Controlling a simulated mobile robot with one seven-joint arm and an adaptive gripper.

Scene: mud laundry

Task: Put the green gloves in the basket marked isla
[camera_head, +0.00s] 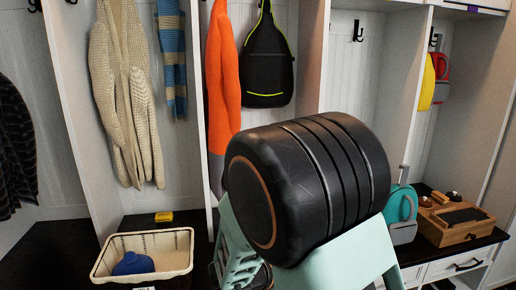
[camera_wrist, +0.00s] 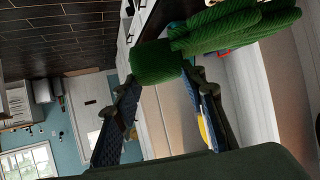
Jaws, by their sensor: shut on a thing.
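The green gloves (camera_wrist: 230,32), knitted and ribbed, show at the top of the wrist view. My gripper (camera_wrist: 163,76) is shut on one end of them, a bunched green part between the two fingertips. The rest of the gloves extends to the upper right. In the head view, my black arm link hides the gripper and the gloves. A cream basket (camera_head: 183,262) stands at the lower left of the head view with a dark blue item (camera_head: 133,264) inside. A label at its front is cut off by the picture edge, so I cannot read the name.
A yellow item (camera_head: 164,217) lies on the dark bench behind the basket. A beige cardigan (camera_head: 122,95), a striped scarf (camera_head: 172,58), an orange garment (camera_head: 222,85) and a black bag (camera_head: 267,62) hang above. A wooden box (camera_head: 455,222) stands on the right.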

